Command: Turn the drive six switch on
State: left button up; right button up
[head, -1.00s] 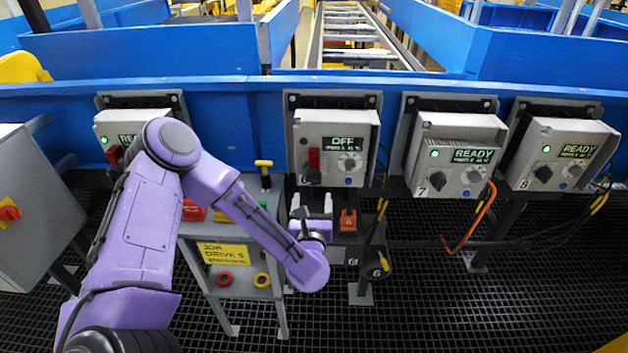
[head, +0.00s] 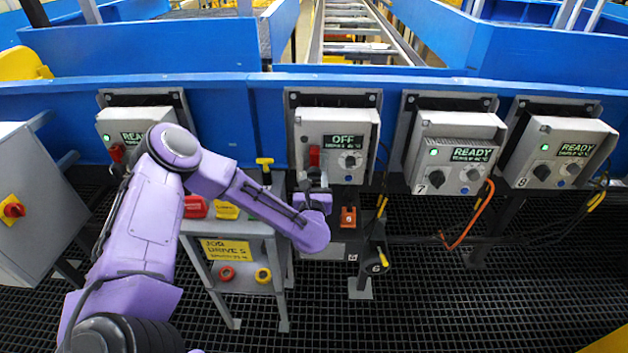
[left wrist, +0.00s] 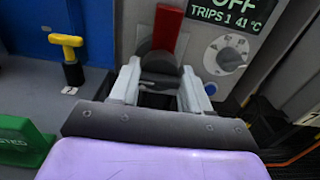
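The drive six box (head: 340,122) is a light grey unit on the blue beam; its display (head: 345,142) reads OFF. It has a red piece (head: 314,157) at its left and a grey dial (head: 350,162) at its right. In the left wrist view a dark rotary switch (left wrist: 160,64) sits under the upright red piece (left wrist: 168,28). My left gripper (head: 312,183) is just below and in front of that switch, hiding it in the head view. Its pale fingers (left wrist: 160,88) are apart, one on each side of the switch's lower part; contact cannot be told. My right gripper is out of view.
Drive boxes reading READY stand at the left (head: 122,128) and right (head: 455,150). A yellow T-handle (left wrist: 67,42) is left of the gripper. Cables hang to the right.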

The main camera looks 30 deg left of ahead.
pick_arm(q)
jog(key=shift+r+m, duration=0.1)
jog(key=shift+m, duration=0.3)
jog(key=m+b, duration=0.1)
jog(key=m, duration=0.2)
jog(key=shift+w+d, duration=0.1)
jog(key=m+b, duration=0.1)
jog(key=m, duration=0.3)
jog(key=shift+d+m, duration=0.1)
jog(key=shift+m, duration=0.2)
jog(key=m, duration=0.4)
jog(key=shift+w+m, duration=0.1)
jog(key=shift+m, duration=0.2)
jog(key=m, duration=0.4)
jog(key=shift+m, duration=0.4)
jog(key=shift+f+m, duration=0.2)
jog(key=shift+m, duration=0.1)
jog(key=o, duration=1.1)
jog(key=shift+d, duration=0.1)
jog(key=shift+c, duration=0.2)
